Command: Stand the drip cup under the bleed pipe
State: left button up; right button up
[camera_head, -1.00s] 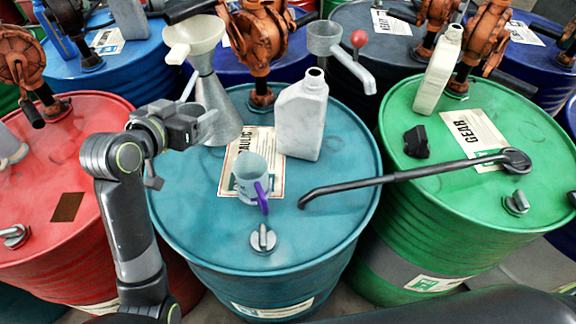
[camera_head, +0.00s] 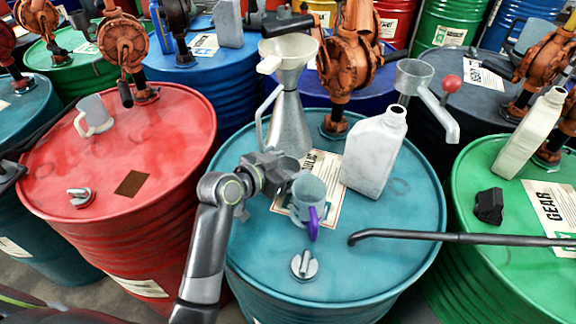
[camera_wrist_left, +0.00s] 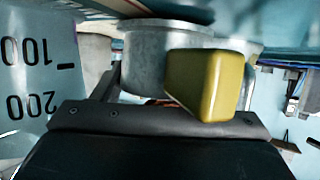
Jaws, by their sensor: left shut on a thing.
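My left gripper (camera_head: 280,178) is above the teal drum (camera_head: 390,235), beside a graduated cup (camera_head: 309,188) with a purple handle. In the left wrist view it is shut on a small grey metal cup (camera_wrist_left: 145,62) with a yellow handle (camera_wrist_left: 203,85), which looks like the drip cup. The head view does not show this cup clearly behind the jaws. The graduated cup also shows close by in the wrist view (camera_wrist_left: 38,65). I cannot say for sure which part is the bleed pipe. My right gripper is not in view.
A metal can (camera_head: 290,130) with a cream funnel (camera_head: 290,58) stands behind my gripper. A pale grey jug (camera_head: 373,157) stands to the right. A dark bent rod (camera_head: 450,237) reaches over from the green drum (camera_head: 480,172). The drum's front is mostly clear around a cap (camera_head: 304,264).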

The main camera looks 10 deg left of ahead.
pick_arm(q)
jog(key=shift+f, duration=0.15)
jog(key=o, duration=0.6)
jog(key=shift+f, duration=0.15)
jog(key=shift+o, duration=0.7)
